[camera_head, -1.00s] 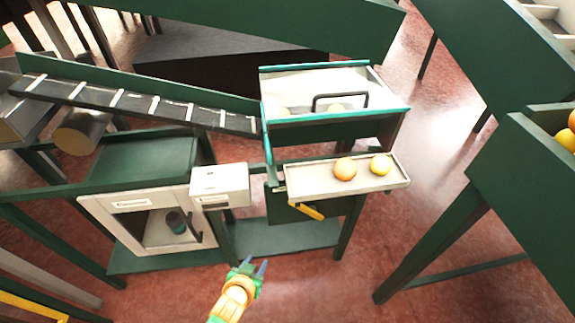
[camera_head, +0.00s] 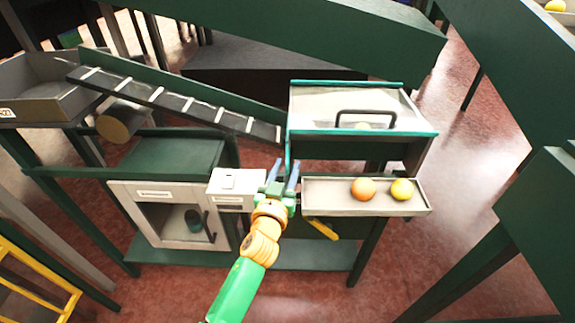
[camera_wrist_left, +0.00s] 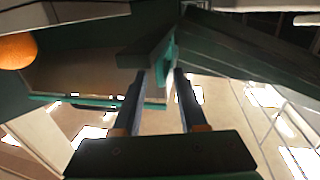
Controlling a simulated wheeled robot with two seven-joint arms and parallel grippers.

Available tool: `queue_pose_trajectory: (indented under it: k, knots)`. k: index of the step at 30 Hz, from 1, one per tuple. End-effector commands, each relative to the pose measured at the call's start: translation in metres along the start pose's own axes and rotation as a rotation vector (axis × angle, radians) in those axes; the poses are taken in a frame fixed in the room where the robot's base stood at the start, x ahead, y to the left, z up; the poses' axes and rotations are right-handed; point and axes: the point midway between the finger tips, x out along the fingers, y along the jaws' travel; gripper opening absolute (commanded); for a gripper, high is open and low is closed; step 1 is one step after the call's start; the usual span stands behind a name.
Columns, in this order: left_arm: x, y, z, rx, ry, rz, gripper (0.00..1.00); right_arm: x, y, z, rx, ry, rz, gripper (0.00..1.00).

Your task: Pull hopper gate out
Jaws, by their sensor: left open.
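The hopper (camera_head: 360,118) is a green box with teal edges, a pale top and a black handle. A teal upright strip at its left front corner, which may be the gate, is partly hidden by my left gripper (camera_head: 283,172). That gripper is open at this corner, fingers pointing up and away. In the left wrist view, a green part with a teal edge (camera_wrist_left: 160,72) lies at or between the two fingertips (camera_wrist_left: 157,80); contact cannot be told. My right gripper is not in view.
A small white box (camera_head: 236,183) and cabinet (camera_head: 160,239) stand left. A ramp (camera_head: 180,102) slopes toward the hopper.

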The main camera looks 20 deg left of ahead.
Motion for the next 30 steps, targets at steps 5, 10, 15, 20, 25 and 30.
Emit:
queue_pose_trajectory:
  k: [5, 10, 15, 20, 25, 30]
  knots:
    - [0.0114, -0.0003, 0.0001, 0.0, -0.001, -0.001, 0.42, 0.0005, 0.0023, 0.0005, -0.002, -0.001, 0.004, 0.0]
    - [0.0119, -0.0003, 0.0005, 0.0, -0.002, -0.001, 0.42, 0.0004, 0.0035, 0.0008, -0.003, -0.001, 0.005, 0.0]
    - [0.0117, -0.0003, 0.0006, 0.0, -0.002, -0.001, 0.09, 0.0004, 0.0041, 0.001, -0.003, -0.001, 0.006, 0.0]
    - [0.0116, 0.0001, 0.0007, 0.0, -0.002, 0.0, 0.0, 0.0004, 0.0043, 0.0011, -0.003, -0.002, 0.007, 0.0]
    - [0.0115, 0.0004, 0.0008, 0.0, -0.002, 0.001, 0.0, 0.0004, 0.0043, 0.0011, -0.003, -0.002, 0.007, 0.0]
    - [0.0114, 0.0007, 0.0009, 0.001, -0.002, 0.002, 0.0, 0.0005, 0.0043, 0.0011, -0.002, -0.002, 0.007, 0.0]
